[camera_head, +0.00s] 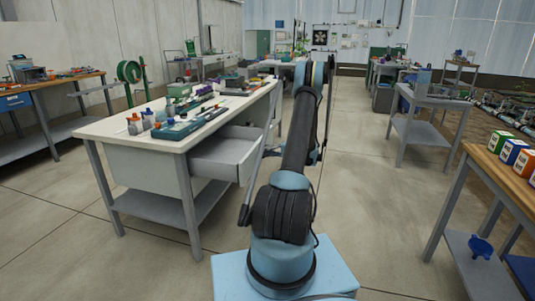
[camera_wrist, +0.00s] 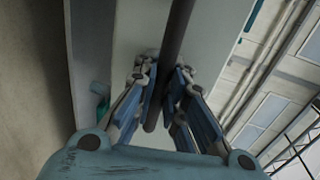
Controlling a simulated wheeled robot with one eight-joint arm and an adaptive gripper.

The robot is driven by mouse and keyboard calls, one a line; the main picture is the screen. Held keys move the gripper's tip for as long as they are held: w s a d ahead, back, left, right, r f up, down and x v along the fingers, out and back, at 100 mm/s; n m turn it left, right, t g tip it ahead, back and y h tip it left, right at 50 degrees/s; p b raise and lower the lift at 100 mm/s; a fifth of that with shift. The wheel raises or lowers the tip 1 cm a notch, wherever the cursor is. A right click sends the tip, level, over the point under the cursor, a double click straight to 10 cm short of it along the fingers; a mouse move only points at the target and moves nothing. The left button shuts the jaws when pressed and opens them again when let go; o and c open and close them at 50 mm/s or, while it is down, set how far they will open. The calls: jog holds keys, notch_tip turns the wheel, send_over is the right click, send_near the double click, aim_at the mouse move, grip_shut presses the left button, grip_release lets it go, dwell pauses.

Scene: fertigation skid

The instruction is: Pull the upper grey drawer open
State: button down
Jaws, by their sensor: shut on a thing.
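The upper grey drawer (camera_head: 222,152) sits under the white top of the left workbench (camera_head: 118,133). It stands well out from the bench on the aisle side, and its inside shows from above. In the wrist view my gripper (camera_wrist: 161,84) has its blue-padded fingers on both sides of a dark bar (camera_wrist: 178,30), which appears to be the drawer handle. The fingers are shut on it. A pale grey panel (camera_wrist: 112,40) lies behind the bar.
Tools, bottles and a teal tray (camera_head: 188,128) crowd the bench top. A wooden-topped bench (camera_head: 510,182) with small boxes stands at the right. The concrete aisle (camera_head: 375,200) between the benches is clear. A lower shelf (camera_head: 165,207) lies under the drawer.

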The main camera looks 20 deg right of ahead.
jog(key=shift+d, duration=0.15)
jog(key=c, duration=1.6)
grip_release()
jog(key=shift+w+f, duration=0.1)
jog(key=shift+c, duration=0.2)
jog(key=v, duration=1.2)
